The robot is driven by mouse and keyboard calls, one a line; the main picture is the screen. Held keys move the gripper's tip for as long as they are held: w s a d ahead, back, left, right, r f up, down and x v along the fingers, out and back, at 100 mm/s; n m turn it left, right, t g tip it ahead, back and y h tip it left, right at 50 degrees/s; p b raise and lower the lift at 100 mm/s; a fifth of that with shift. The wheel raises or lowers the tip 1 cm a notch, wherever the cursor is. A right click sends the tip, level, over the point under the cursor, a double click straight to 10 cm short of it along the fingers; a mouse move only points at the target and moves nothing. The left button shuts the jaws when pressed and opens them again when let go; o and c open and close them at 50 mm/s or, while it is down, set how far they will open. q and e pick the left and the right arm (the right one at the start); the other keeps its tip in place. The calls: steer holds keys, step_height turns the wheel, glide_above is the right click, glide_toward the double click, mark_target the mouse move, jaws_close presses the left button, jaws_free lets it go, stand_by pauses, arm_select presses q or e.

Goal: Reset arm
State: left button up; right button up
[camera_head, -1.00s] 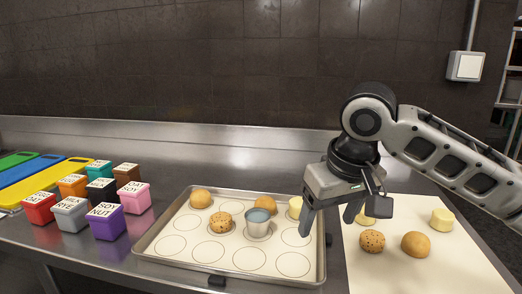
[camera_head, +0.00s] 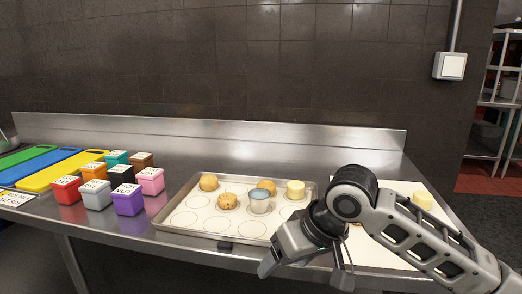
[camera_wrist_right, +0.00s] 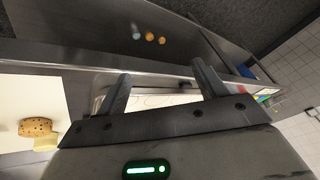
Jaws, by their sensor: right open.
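My right gripper (camera_head: 305,272) is open and empty in the head view, in front of the table's front edge at the lower right of the tray. Its two fingers also show apart with nothing between them in the right wrist view (camera_wrist_right: 163,88). My left gripper is in neither view. The baking tray (camera_head: 166,225) holds a metal cup (camera_head: 259,202), a speckled bun (camera_head: 228,201), two plain buns (camera_head: 208,182) and a pale yellow piece (camera_head: 295,189).
Several coloured boxes (camera_head: 129,201) and cutting boards (camera_head: 62,172) stand left of the tray. A white sheet (camera_head: 415,188) lies at right, partly hidden by my right arm, with a pale piece (camera_head: 422,200) on it. The steel table (camera_head: 230,150) behind the tray is clear.

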steer(key=s+a+f+m+t+y, duration=0.1)
steer(key=s+f+t+y, duration=0.15)
steer(key=f, duration=0.45)
steer(key=s+a+f+m+t+y, duration=0.1)
steer(key=s+a+f+t, duration=0.15)
steer(key=f, duration=0.45)
steer(key=s+d+f+m+t+h, duration=0.1)
steer(key=s+d+f+t+h, duration=0.1)
steer(key=s+d+f+h, duration=0.3)
steer(key=s+d+f, duration=0.4)
steer(key=s+d, duration=0.3)
steer(key=d, duration=0.1)
steer(key=shift+s+f+t, duration=0.25)
steer(key=shift+s+t, duration=0.05)
steer(key=shift+s, duration=0.05)
